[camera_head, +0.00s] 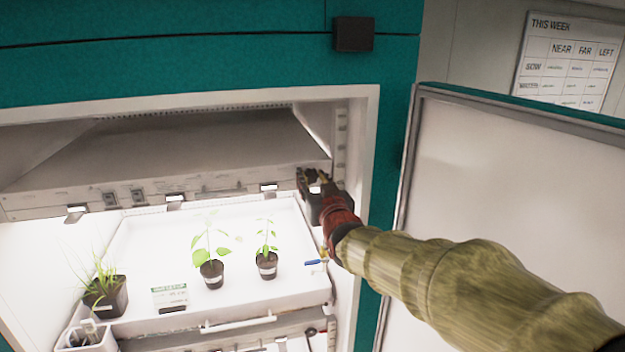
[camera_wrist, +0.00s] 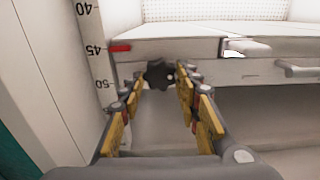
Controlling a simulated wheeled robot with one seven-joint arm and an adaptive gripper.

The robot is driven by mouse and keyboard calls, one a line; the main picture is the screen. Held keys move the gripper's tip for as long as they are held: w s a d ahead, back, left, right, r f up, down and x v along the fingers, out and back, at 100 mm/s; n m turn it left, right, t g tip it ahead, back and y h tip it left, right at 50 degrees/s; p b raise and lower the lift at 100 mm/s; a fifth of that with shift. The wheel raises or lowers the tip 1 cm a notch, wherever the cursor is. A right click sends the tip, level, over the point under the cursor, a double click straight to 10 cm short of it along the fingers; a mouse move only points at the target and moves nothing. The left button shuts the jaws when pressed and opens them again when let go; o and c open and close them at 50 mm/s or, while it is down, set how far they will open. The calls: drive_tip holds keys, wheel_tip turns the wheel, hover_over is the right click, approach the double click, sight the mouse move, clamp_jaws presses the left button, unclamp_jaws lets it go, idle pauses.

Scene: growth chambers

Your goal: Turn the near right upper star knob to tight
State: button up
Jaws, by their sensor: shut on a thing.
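The near right upper star knob (camera_wrist: 158,74) is black with rounded lobes. It sits on the front edge of the upper shelf (camera_wrist: 205,72), at its end by the side upright. My gripper (camera_wrist: 162,84) has its yellow-padded fingers on both sides of the knob and is shut on it. In the head view my gripper (camera_head: 312,182) reaches the right end of the shelf's front rail (camera_head: 225,182). There the fingers mostly hide the knob, and its turn angle cannot be told.
A scale strip (camera_wrist: 98,45) and a red marker (camera_wrist: 120,48) are left of the knob. Below are a white tray (camera_head: 150,235), potted plants (camera_head: 212,274) and a blue-handled valve (camera_head: 314,262). The open chamber door (camera_head: 510,210) stands right, beside my arm.

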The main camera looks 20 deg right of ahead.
drive_tip(key=shift+c, duration=1.3)
drive_tip(key=shift+f+m+b, duration=0.1)
drive_tip(key=shift+m+b, duration=0.2)
drive_tip(key=shift+b, duration=0.35)
drive_tip(key=m+b, duration=0.1)
drive_tip(key=b, duration=0.1)
drive_tip(key=m+b, duration=0.1)
drive_tip(key=b, duration=0.2)
drive_tip(key=shift+f+m, duration=0.2)
drive_tip(key=shift+m, duration=0.1)
drive_tip(key=m+b, duration=0.5)
drive_tip(key=b, duration=0.1)
drive_tip(key=shift+d+b, duration=0.15)
drive_tip(key=shift+b, duration=0.2)
drive_tip(key=m+b, duration=0.2)
drive_tip(key=m, duration=0.2)
drive_tip(key=shift+r+m, duration=0.1)
drive_tip(key=shift+m, duration=0.3)
drive_tip(key=m, duration=0.4)
drive_tip(key=shift+d+m, duration=0.1)
drive_tip(key=shift+m, duration=0.3)
drive_tip(key=o, duration=1.2)
drive_tip(key=shift+c, duration=0.2)
